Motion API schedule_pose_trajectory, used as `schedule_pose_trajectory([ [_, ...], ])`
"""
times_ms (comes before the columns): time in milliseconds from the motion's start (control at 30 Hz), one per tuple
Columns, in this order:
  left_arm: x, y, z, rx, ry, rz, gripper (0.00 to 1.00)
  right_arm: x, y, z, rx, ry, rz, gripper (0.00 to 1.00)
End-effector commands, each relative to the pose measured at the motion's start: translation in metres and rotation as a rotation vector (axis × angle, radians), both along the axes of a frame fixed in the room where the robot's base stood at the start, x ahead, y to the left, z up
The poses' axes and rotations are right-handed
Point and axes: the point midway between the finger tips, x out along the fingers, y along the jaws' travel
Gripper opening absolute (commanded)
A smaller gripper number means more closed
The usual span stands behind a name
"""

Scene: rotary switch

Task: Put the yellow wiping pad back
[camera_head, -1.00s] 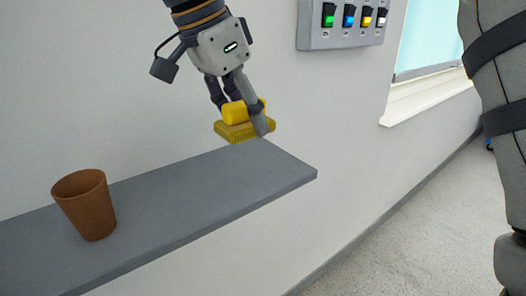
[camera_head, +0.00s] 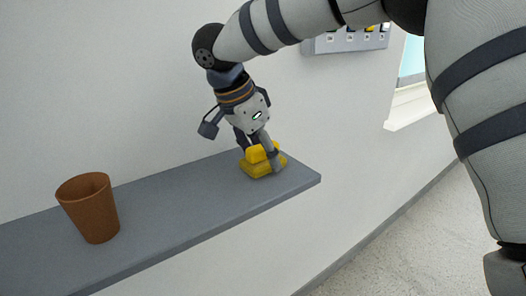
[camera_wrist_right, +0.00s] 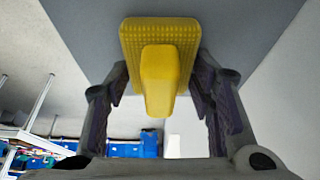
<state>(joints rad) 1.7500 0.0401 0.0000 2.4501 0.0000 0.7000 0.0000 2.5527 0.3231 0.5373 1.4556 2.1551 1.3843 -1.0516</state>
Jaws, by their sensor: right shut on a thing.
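The yellow wiping pad (camera_head: 263,169) is at the right end of the grey shelf (camera_head: 180,205), low over its top or touching it; I cannot tell which. My right gripper (camera_head: 262,151) is shut on the pad's raised handle from above. In the right wrist view the pad (camera_wrist_right: 130,40) lies between the two fingers (camera_wrist_right: 161,88), its flat base against the grey shelf surface (camera_wrist_right: 85,30). My left gripper is not in view.
A brown cup (camera_head: 90,207) stands on the left part of the shelf. The shelf between cup and pad is clear. A switch panel (camera_head: 345,40) is on the wall behind, partly covered by my right arm.

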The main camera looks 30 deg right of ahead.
Motion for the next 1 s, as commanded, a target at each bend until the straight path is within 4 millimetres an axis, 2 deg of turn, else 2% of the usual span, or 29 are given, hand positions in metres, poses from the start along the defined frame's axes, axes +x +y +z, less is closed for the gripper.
schedule_pose_trajectory([
  [33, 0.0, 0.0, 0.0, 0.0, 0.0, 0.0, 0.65, 0.0, 0.0, 0.0, 0.0, 0.0, 0.0, 0.56],
  [100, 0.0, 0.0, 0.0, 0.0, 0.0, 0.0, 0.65, 0.0, 0.0, 0.0, 0.0, 0.0, 0.0, 0.69],
  [367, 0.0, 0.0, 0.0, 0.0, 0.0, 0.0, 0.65, 0.0, 0.0, 0.0, 0.0, 0.0, 0.0, 0.69],
  [467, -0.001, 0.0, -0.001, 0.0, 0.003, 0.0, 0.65, 0.0, 0.001, 0.006, -0.001, -0.001, -0.001, 0.69],
  [567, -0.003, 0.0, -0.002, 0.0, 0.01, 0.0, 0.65, 0.001, 0.01, 0.025, 0.001, -0.003, 0.0, 0.69],
  [800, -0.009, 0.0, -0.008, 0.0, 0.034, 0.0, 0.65, -0.001, 0.035, 0.083, 0.001, 0.002, 0.0, 0.69],
  [1000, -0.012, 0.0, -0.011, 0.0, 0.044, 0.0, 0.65, -0.003, 0.045, 0.11, 0.001, 0.004, 0.001, 0.69],
])
